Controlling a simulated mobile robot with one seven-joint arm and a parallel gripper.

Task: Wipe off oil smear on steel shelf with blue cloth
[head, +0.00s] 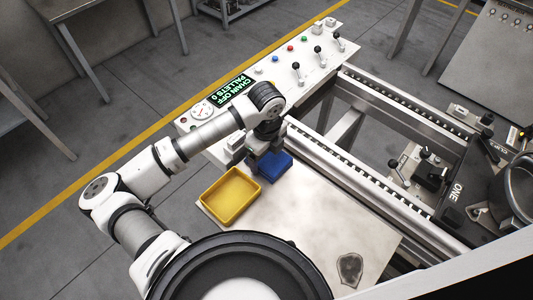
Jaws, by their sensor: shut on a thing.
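The blue cloth (273,165) is a folded blue block at the back edge of the steel shelf (290,215), just right of a yellow tray. My gripper (266,160) points down over the cloth and is shut on it. The fingertips are mostly hidden by my wrist and the cloth. I cannot tell whether the cloth touches the shelf. The oil smear (349,268) is a dark grey patch near the shelf's front right corner, well apart from the cloth.
The empty yellow tray (231,196) stands on the shelf's left part. Behind is a control panel (260,85) with levers, buttons and a display. A roller conveyor (375,185) runs along the shelf's right side. The shelf between cloth and smear is clear.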

